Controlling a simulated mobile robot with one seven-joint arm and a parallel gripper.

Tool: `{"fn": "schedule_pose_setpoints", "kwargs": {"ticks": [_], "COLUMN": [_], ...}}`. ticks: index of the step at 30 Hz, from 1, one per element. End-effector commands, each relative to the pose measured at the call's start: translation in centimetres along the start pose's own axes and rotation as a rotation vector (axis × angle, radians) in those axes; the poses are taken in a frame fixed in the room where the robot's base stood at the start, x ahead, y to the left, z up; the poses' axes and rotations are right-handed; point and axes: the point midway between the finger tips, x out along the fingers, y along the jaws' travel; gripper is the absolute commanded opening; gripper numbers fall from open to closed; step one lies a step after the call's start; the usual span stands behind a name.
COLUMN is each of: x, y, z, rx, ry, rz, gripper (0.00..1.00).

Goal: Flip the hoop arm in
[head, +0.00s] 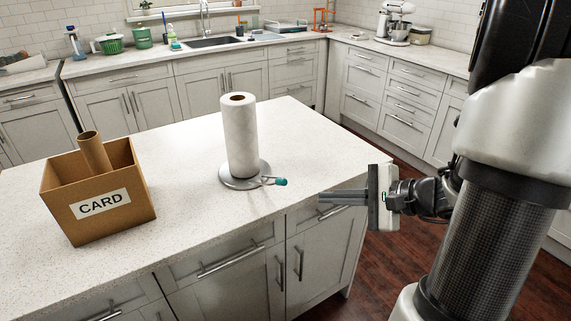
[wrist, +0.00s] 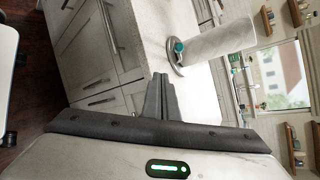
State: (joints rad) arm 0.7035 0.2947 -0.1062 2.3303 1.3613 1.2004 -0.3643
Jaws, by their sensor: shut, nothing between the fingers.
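A paper towel holder with a round metal base (head: 238,181) stands on the island counter, with a white paper roll (head: 241,140) upright on it. The hoop arm (head: 276,181) has a teal tip and lies low, sticking out from the base to the right and front. In the wrist view the arm's teal tip (wrist: 179,46) shows beside the roll (wrist: 222,40). My gripper (head: 322,198) is shut and empty, to the right of the teal tip and apart from it, by the counter's front edge. Its closed fingers (wrist: 160,76) point toward the holder in the wrist view.
A cardboard box marked CARD (head: 98,195) stands at the left of the island, with a brown cardboard tube (head: 95,153) in it. The counter (head: 185,190) between box and holder is clear. Island drawers and handles lie below the front edge.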

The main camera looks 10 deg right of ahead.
Motion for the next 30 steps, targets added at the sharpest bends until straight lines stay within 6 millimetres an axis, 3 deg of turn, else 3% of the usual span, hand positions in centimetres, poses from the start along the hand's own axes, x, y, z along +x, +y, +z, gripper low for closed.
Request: {"fn": "schedule_pose_setpoints", "kwargs": {"ticks": [3,6,19,23,30], "x": [-1.0,-1.4,-0.9,0.6,5.6], "y": [-1.4,-1.9,-2.0,-2.2,-2.8], "z": [-2.2,-3.0,-3.1,-3.2,-3.5], "rx": [0.072,0.096,0.098,0.098,0.098], "ry": [0.04,0.057,0.058,0.056,0.055], "rz": [-0.1,-0.139,-0.144,-0.142,-0.141], "gripper": [0.0,0.0,0.0,0.0,0.0]}}
